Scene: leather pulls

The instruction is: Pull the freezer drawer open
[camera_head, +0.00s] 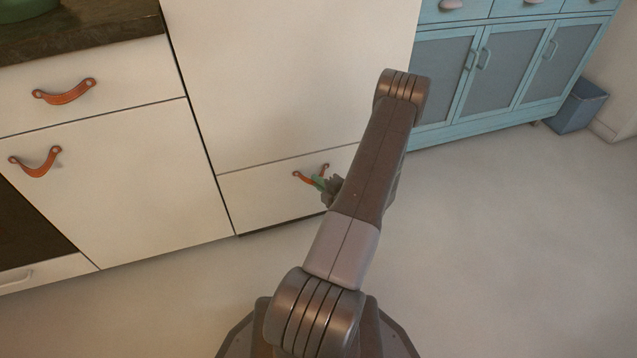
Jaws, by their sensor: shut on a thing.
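The freezer drawer (262,203) is the low white front at the bottom of the tall white cabinet. It looks flush with the cabinet front, with a thin seam along its top. Its orange-brown leather pull (303,177) is partly covered by my gripper (322,183). My gripper is at the middle of the pull and is shut on it. My arm hides the right part of the drawer and most of the gripper.
Left of it are a white drawer (130,117) and a white door (150,195), each with a leather pull. A blue cabinet (510,80) and a blue-grey bin (577,107) stand at the back right. The pale floor (520,240) is clear in front and to the right.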

